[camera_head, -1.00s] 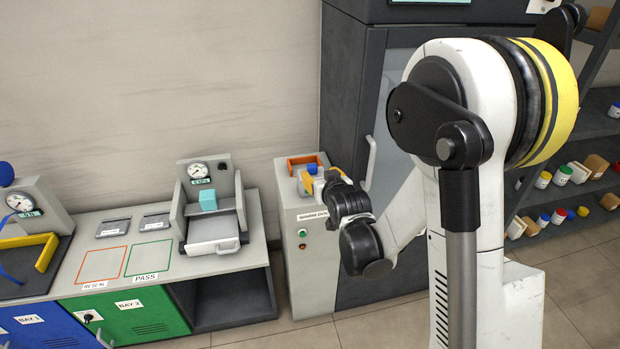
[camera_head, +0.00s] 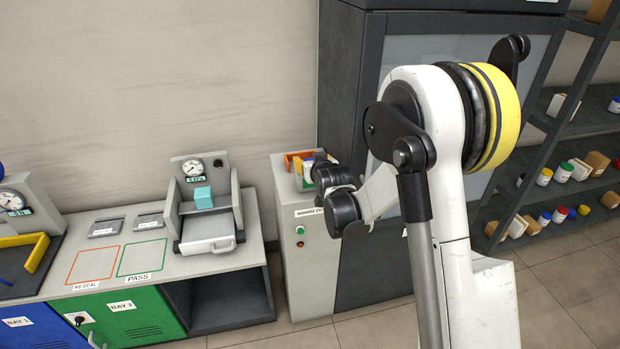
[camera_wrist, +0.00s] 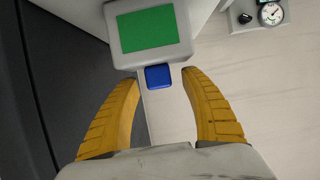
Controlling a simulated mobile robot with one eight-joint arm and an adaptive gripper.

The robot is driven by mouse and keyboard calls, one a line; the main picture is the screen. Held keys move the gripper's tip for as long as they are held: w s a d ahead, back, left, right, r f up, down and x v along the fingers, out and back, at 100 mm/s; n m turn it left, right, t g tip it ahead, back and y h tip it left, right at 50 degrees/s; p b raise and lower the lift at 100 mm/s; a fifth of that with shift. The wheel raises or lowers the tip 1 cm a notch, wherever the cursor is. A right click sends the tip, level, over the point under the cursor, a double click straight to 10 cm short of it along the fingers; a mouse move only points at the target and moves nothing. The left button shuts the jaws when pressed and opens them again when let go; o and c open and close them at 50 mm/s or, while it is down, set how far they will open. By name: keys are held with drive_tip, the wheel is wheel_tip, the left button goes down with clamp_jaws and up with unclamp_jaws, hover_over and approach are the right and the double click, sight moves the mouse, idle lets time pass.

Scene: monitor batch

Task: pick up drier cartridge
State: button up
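In the wrist view a blue block (camera_wrist: 158,77) lies between my fingertips, with clear gaps on both sides. Above it is a pale grey box with a green face (camera_wrist: 148,30); I cannot tell whether the two are joined. My gripper (camera_wrist: 158,82) is open, its yellow fingers wide apart and touching nothing visible. In the head view my wrist hides most of the fingers and part of the cabinet top.
A dark cabinet (camera_head: 345,120) stands close behind and right of my arm. To the left, a bench (camera_head: 180,265) carries a gauge unit with a teal block (camera_head: 203,197) and RESEAL and PASS squares. Shelves (camera_head: 590,140) with bottles and boxes stand at the right.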

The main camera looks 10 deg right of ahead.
clamp_jaws()
drive_tip(key=shift+r, duration=0.1)
